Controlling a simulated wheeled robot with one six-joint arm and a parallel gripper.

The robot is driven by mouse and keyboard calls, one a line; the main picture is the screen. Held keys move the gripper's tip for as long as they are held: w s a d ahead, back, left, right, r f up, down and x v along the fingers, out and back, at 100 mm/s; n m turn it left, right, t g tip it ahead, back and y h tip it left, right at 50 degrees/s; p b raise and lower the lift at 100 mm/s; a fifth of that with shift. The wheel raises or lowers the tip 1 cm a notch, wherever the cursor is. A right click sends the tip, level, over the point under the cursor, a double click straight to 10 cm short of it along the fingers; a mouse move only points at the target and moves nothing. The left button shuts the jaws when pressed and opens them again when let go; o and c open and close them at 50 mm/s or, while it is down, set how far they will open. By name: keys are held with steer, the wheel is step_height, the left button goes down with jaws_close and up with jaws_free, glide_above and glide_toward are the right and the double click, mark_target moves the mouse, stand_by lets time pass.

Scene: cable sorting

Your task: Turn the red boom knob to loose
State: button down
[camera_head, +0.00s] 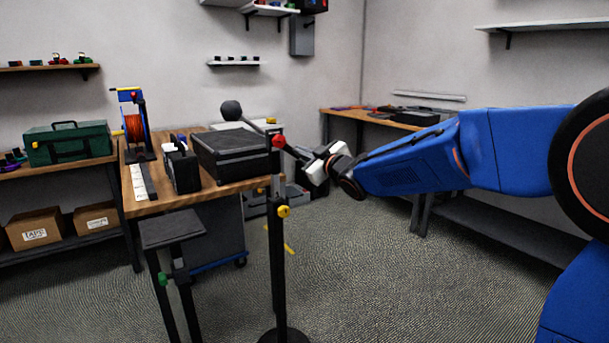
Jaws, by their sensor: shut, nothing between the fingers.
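The red boom knob (279,141) sits at the top of a black upright stand (278,240), where a dark tilted boom (255,124) crosses it. A dark round ball (231,110) is on the boom's upper left end. My gripper (306,160) is just right of the red knob, at the end of my blue arm, with its white body (325,163) behind the fingers. The fingers look small and dark and are shut and empty. I cannot tell whether they touch the boom or the knob. The knob's turn setting is too small to read.
A yellow knob (283,211) is lower on the stand, above its round base (284,336). A small black stool-like stand (172,230) with a green knob is in front. A wooden bench (200,193) with a black case (232,155) is behind. The floor at right is clear.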

mark_target(279, 141)
steer(key=shift+v, duration=1)
steer(key=w+a, duration=0.3)
steer(key=a, duration=0.2)
steer(key=shift+w+f, duration=0.4)
steer(key=shift+f, duration=0.1)
steer(key=shift+a, duration=0.1)
steer(key=shift+r, duration=0.15)
steer(key=shift+w+r, duration=0.15)
steer(key=shift+r, duration=0.1)
stand_by(0.7)
steer(key=shift+d+f, duration=0.2)
steer(key=shift+d, duration=0.1)
